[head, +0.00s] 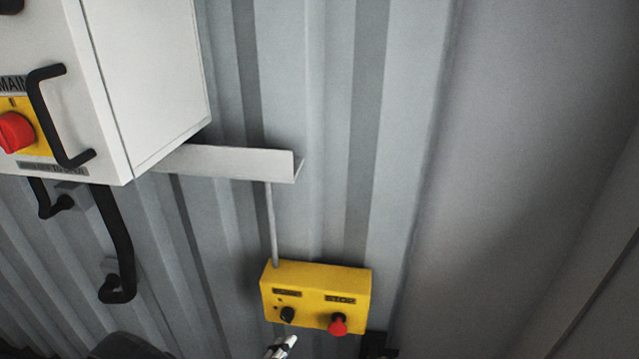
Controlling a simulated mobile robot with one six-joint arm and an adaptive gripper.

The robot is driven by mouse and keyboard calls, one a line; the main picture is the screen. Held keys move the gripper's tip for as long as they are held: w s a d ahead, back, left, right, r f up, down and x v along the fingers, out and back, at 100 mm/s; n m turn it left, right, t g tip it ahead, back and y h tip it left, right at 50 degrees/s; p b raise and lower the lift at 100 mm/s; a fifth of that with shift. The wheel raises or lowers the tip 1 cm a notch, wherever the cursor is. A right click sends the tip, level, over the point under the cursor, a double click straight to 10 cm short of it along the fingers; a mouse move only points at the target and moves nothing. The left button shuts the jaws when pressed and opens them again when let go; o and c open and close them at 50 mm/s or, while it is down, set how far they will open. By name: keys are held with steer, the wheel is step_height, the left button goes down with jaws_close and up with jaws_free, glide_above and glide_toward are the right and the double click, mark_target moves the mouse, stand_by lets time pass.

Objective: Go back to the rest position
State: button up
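At the bottom edge of the head view, a small pale piece with dark parts (281,347) shows just below the yellow control box (315,290). It may be part of my gripper, but most of it is cut off by the frame. Whether the fingers are open or shut does not show. The yellow box is fixed to the wall and has a black knob (287,315) on the left and a red button (338,325) under a STOP label on the right.
A white cabinet (150,85) with a black handle (52,115) and a red rotary switch (15,132) juts out at upper left. A grey bracket (230,162) sticks out beside it. Black cables (120,240) hang below. The corrugated wall (410,120) is bare on the right.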

steer(key=s+d+r+m+g+h+b, duration=0.25)
steer(key=d+m+g, duration=0.35)
steer(key=d, duration=0.4)
steer(key=s+d+r+m+g+h+b, duration=0.1)
steer(key=s+d+r+m+g+h, duration=0.2)
steer(key=d+m+g, duration=0.5)
steer(key=s+d+r+m+t+y+b, duration=0.2)
steer(key=s+r+m+y+b, duration=0.2)
steer(key=s+m+y, duration=0.3)
steer(key=shift+s+d+r+m+t+y, duration=0.2)
steer(key=shift+s+r+m+t+y, duration=0.1)
steer(key=shift+y, duration=2.15)
